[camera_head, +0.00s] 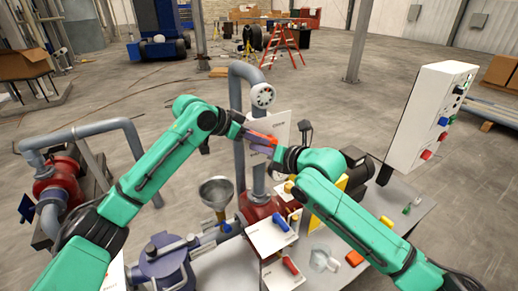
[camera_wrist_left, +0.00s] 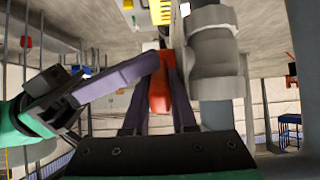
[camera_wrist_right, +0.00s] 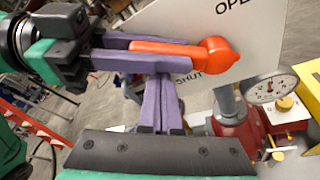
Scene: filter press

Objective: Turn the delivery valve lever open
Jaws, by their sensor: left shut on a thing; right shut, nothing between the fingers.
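The orange-red lever (camera_head: 262,137) is in front of a white plate (camera_head: 278,128) beside the upright grey pipe. In the right wrist view the lever (camera_wrist_right: 165,50) extends left from its rounded end, and the plate (camera_wrist_right: 205,25) reads OPEN at top and SHUT lower down. My left gripper (camera_head: 246,132) is shut on the lever; its fingers flank the lever (camera_wrist_left: 159,85) in the left wrist view. My right gripper (camera_head: 272,152) is shut and empty, close beside the lever; its fingers (camera_wrist_right: 165,95) are together just below the left fingers.
The grey pipe (camera_head: 238,120) rises just left of the lever. A red pump body (camera_wrist_right: 240,130) with a gauge (camera_wrist_right: 267,88) is below. A funnel (camera_head: 216,190) stands left, a control box (camera_head: 428,115) right.

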